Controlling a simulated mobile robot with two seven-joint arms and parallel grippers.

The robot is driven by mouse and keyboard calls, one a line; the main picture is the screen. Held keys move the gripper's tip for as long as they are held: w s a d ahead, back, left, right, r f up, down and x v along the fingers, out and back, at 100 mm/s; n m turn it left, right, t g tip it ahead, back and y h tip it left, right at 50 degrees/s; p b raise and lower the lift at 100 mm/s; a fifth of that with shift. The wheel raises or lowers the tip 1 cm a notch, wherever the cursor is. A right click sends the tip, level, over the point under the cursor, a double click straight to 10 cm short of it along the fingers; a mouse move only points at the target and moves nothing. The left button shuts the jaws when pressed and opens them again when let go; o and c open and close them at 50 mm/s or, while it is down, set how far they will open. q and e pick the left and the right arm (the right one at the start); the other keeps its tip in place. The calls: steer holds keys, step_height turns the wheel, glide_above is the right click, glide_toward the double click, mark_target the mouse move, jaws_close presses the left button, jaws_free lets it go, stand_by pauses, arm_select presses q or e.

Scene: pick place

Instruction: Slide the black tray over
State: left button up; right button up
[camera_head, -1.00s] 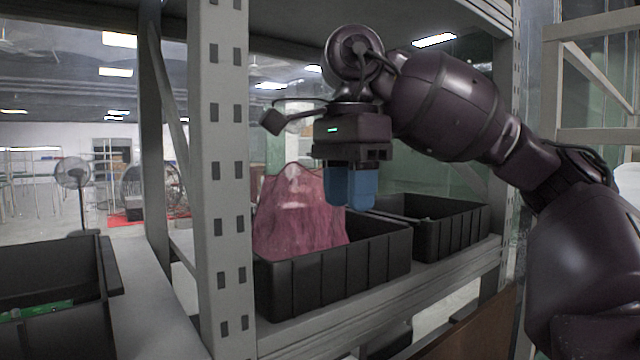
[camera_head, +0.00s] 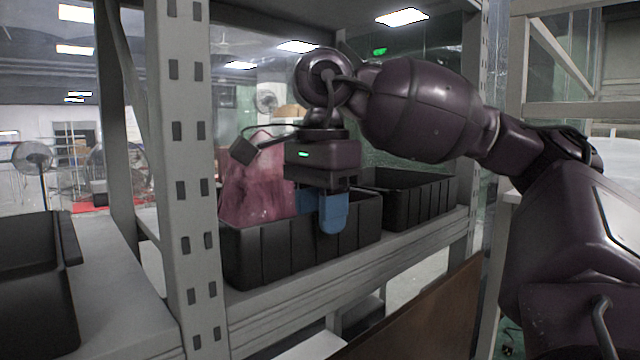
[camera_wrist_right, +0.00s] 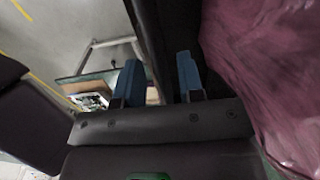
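A black tray (camera_head: 270,252) with ribbed walls stands on the grey shelf and holds a crumpled pink bag (camera_head: 262,180). My right gripper (camera_head: 320,222) points down at the tray's front wall. One blue finger hangs outside the wall and the other is over the inside, partly hidden. In the right wrist view the open fingers (camera_wrist_right: 158,75) are apart, with the black tray wall (camera_wrist_right: 152,40) running between them; I cannot tell whether they touch it. The pink bag (camera_wrist_right: 265,70) lies close beside. My left gripper is not in view.
A second black tray (camera_head: 425,203) stands to the right on the same shelf. Another black bin (camera_head: 35,290) is at the left. A grey perforated post (camera_head: 185,150) rises just left of the pink bag. A brown panel (camera_head: 425,315) is below right.

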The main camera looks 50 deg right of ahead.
mark_target(321, 261)
steer(key=shift+f, duration=1.75)
jaws_close()
